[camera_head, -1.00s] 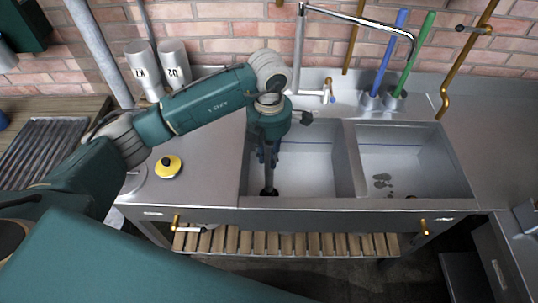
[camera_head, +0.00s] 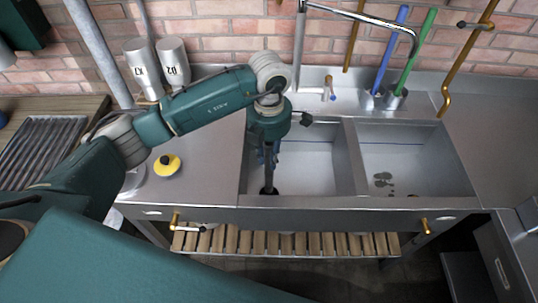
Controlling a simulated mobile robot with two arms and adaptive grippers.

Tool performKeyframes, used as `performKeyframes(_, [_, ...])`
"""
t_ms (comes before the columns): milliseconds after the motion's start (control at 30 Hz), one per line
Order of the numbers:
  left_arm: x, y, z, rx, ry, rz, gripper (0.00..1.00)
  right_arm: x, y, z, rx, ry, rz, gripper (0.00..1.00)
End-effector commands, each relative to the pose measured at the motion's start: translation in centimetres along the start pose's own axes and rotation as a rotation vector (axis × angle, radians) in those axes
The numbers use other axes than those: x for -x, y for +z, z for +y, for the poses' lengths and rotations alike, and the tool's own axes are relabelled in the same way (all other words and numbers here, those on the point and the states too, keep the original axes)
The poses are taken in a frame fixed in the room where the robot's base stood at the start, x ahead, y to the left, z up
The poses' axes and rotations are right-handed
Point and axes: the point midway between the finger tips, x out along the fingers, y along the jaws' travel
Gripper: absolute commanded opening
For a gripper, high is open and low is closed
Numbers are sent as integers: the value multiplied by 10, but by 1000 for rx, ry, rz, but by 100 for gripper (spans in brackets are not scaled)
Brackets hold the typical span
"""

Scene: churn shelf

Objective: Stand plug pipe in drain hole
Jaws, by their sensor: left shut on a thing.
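My left gripper (camera_head: 268,155) points down into the left sink basin (camera_head: 313,172). It is shut on the plug pipe (camera_head: 268,178), a slim dark upright pipe. The pipe's lower end meets the dark drain hole (camera_head: 274,191) near the front left of that basin. I cannot tell whether its end is inside the hole or just above it. The gripper and wrist hide the pipe's top. My right gripper is not in view.
The right basin (camera_head: 415,165) holds dark wet-looking marks. A chrome tap (camera_head: 345,14) arches over the back. Blue (camera_head: 389,50) and green (camera_head: 414,55) rods stand behind the basins. A yellow disc with a black knob (camera_head: 167,168) lies on the left counter.

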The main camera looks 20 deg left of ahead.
Motion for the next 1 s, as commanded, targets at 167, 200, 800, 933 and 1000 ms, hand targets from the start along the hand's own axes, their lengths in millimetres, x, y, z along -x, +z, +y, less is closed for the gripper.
performKeyframes(167, [-4,0,0,0,0,-1,0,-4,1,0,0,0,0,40])
performKeyframes(200, [-5,0,0,0,0,-1,0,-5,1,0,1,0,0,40])
performKeyframes(800, [-17,0,0,0,1,0,0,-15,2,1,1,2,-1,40])
performKeyframes(933, [-20,0,0,0,1,0,0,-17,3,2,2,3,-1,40])
performKeyframes(1000, [-21,0,0,0,1,0,0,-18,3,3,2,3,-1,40])
